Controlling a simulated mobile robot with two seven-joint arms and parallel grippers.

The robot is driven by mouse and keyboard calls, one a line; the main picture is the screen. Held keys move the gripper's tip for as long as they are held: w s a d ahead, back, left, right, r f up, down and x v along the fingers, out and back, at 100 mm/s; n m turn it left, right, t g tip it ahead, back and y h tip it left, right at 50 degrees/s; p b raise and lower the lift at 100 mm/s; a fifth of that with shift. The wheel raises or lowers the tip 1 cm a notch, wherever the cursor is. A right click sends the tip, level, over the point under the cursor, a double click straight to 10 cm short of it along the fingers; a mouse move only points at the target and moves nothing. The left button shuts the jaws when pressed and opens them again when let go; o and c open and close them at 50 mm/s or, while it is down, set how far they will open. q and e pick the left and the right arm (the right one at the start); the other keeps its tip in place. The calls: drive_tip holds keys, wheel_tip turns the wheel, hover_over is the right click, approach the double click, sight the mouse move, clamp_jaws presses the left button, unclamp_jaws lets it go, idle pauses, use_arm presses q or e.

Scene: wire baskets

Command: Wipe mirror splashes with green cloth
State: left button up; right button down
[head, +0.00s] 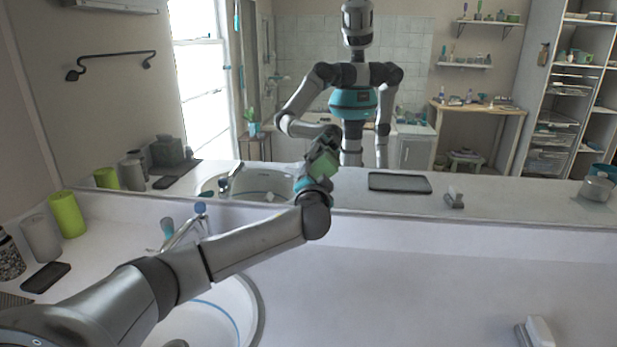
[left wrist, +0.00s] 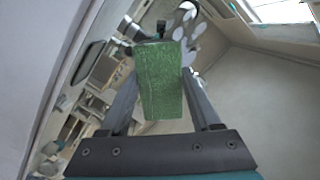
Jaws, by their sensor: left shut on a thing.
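The large mirror (head: 480,195) spans the wall behind the counter and reflects the room and my own body. My left arm reaches across the sink to it. My left gripper (head: 319,172) is shut on the green cloth (head: 322,160), held up at the mirror. In the left wrist view, the cloth (left wrist: 160,85) is a folded green block between the two fingers (left wrist: 158,75). Whether it touches the glass I cannot tell. Pale round spots (left wrist: 186,38) show beyond the cloth; I cannot tell whether they are splashes or reflections. My right gripper is not directly visible.
A sink (head: 215,310) with a tap (head: 185,232) lies under my left arm. A lime-green cup (head: 67,214), a grey cup (head: 42,238) and a dark flat object (head: 46,277) stand at left. A white object (head: 538,332) is at the front right. The middle counter is clear.

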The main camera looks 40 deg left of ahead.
sight(265, 169)
use_arm(q)
drive_tip(key=shift+a, duration=0.1)
drive_tip(key=shift+s+a, duration=0.5)
drive_tip(key=shift+a, duration=0.4)
drive_tip(key=shift+s+a, duration=0.5)
drive_tip(key=shift+a, duration=0.35)
use_arm(e)
drive_tip(key=shift+s, duration=0.5)
use_arm(q)
drive_tip(key=shift+s+a, duration=0.1)
drive_tip(key=shift+a, duration=0.05)
use_arm(e)
drive_tip(key=shift+w, duration=0.1)
use_arm(q)
drive_tip(key=shift+s+a, duration=0.45)
drive_tip(key=shift+a, duration=0.3)
drive_tip(key=shift+s+a, duration=0.4)
drive_tip(key=shift+a, duration=0.35)
drive_tip(key=shift+s+a, duration=0.1)
drive_tip(key=shift+a, duration=0.2)
use_arm(e)
drive_tip(key=shift+w+f, duration=0.2)
drive_tip(key=shift+w, duration=0.15)
